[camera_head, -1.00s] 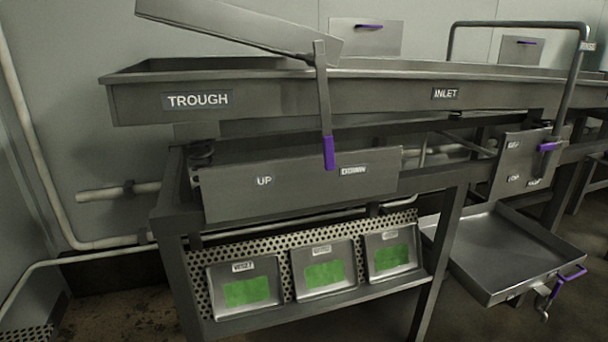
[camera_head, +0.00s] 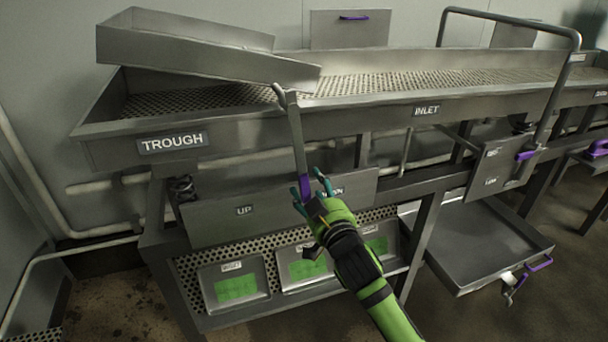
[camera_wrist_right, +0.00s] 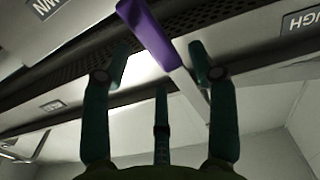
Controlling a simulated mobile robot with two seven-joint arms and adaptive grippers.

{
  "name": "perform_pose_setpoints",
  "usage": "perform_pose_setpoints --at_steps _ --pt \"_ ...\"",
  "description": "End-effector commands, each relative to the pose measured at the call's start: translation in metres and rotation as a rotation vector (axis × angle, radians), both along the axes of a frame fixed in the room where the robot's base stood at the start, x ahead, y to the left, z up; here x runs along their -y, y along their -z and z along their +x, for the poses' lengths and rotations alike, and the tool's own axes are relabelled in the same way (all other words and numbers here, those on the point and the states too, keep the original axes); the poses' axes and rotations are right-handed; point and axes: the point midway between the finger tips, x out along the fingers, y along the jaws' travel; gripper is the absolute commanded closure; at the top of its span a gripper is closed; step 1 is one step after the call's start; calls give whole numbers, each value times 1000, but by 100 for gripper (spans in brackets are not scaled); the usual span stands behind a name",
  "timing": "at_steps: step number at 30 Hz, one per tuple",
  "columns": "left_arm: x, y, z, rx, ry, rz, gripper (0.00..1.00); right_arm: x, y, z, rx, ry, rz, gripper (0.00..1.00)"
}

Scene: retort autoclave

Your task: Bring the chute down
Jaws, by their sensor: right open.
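The chute (camera_head: 195,52) is a grey metal channel sloping over the left end of the trough (camera_head: 110,128), its lower end at the right. A lever (camera_head: 296,140) hangs in front of the trough, with a purple handle (camera_head: 306,184) at its bottom. The lever plate (camera_head: 222,216) behind it reads UP at left and a partly covered label at right. My right gripper (camera_head: 312,187) is open, its fingers around or beside the handle. In the right wrist view the purple handle (camera_wrist_right: 145,32) lies beyond and between the open fingers (camera_wrist_right: 160,75). My left gripper is not in view.
Below the plate are several panels with green screens (camera_head: 236,287). At right are a second plate with a purple handle (camera_head: 526,155) and a low tray (camera_head: 480,240). A bent pipe frame (camera_head: 510,22) stands over the inlet side.

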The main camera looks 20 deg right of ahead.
Motion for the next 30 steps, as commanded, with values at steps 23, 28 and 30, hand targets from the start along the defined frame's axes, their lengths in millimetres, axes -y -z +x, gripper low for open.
perform_pose_setpoints --at_steps 23,28,30 --pt "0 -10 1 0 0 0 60 -1 0 37 -1 0 0 92" --pt "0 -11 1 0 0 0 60 -1 0 37 -2 0 -3 100" --pt "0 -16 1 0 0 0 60 5 -3 37 -2 1 -34 100"
